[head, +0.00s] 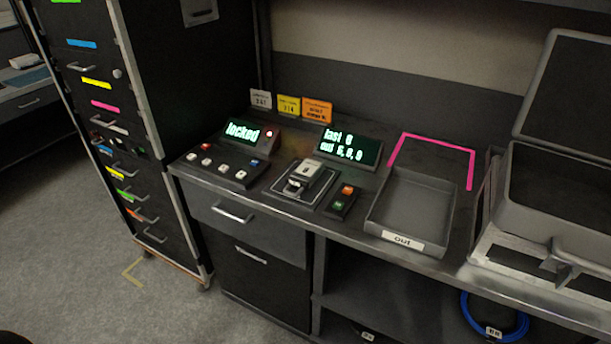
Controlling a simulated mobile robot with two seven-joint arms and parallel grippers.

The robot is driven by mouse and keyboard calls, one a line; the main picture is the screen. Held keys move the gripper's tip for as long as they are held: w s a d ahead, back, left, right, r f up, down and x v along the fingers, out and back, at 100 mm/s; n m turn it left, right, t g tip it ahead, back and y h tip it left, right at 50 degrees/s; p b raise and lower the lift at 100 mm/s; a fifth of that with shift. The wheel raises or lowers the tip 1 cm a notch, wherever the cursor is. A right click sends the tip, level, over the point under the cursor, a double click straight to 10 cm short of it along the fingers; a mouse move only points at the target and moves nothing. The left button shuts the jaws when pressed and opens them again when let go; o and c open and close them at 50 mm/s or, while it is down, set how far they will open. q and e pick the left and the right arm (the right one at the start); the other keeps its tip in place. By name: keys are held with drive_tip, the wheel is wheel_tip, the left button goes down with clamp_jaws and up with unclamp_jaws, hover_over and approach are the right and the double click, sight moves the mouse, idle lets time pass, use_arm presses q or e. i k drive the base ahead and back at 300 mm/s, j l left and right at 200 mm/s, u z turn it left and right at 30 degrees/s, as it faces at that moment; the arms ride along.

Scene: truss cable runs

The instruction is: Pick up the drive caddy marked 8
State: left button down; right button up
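A small grey block with a pale label on top (309,170), which looks like a drive caddy, sits in a dark dock (290,194) on the counter. The mark on its label is too small to read surely. No other caddy shows in the open. Neither of my grippers is in view.
A screen (242,132) reads "locked"; another screen (348,148) shows "last" and "out" lines. Button panels (222,164) (342,202) flank the dock. An empty tray labelled "out" (448,212) lies right. A grey open-lidded case (560,205) stands far right, a tall drawer cabinet (165,110) left.

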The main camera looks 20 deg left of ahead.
sight(303, 178)
drive_tip(key=i+j, duration=0.1)
drive_tip(key=j, duration=0.45)
drive_tip(key=j+z, duration=0.1)
drive_tip(key=j, duration=0.45)
drive_tip(key=i+j, duration=0.1)
drive_tip(key=j, duration=0.45)
